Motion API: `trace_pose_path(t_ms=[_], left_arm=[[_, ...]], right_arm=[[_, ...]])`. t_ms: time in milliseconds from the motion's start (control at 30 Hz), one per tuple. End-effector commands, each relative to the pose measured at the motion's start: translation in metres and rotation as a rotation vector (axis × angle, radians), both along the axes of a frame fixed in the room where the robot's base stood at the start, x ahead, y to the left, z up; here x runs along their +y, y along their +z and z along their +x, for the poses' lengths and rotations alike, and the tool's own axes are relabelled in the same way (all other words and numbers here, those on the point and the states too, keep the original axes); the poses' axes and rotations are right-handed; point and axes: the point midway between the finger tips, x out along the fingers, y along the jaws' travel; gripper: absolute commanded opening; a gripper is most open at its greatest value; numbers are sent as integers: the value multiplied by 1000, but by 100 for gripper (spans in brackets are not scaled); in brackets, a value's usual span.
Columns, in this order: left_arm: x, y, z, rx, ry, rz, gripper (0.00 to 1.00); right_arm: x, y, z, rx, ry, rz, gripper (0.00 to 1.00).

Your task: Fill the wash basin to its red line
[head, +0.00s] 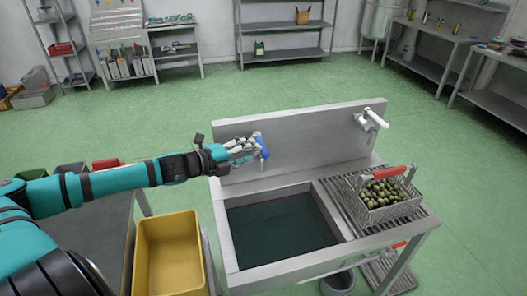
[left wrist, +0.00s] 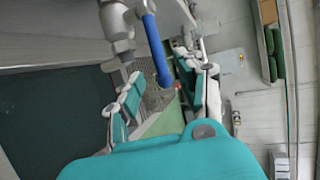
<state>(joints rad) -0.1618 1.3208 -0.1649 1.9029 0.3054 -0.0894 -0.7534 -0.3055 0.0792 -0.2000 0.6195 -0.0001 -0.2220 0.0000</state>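The wash basin (head: 231,250) is a grey metal sink with dark teal water or a dark floor inside; I cannot tell which. A faint reddish line shows near its far inner wall. My left gripper (head: 250,150) is at the backboard, beside a blue tap lever (head: 263,146). In the left wrist view, the blue lever (left wrist: 158,50) on its metal tap body (left wrist: 116,25) reaches between the spread fingers of my left gripper (left wrist: 160,95), with gaps beside it. A white fitting (head: 372,120) sits on the backboard's right. My right gripper is not in view.
A wire basket of green olives (head: 385,197) with a red handle stands on the ribbed drainboard (head: 333,190), right of the basin. A yellow bin (head: 168,252) stands left of it. A grey bucket (head: 338,282) is below. Green floor beyond is clear.

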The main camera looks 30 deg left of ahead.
Motion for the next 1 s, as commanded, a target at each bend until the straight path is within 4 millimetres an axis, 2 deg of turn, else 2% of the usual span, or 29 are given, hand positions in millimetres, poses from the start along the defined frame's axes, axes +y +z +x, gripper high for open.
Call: trace_pose_path(t_ms=[167, 633, 1000], left_arm=[[-1, -1, 12, -4, 5, -3, 37], [-13, -11, 47, -3, 3, -2, 37], [-17, -16, 55, 0, 0, 1, 37]], right_arm=[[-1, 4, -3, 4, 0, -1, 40], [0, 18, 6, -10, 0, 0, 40], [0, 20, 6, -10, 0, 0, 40]])
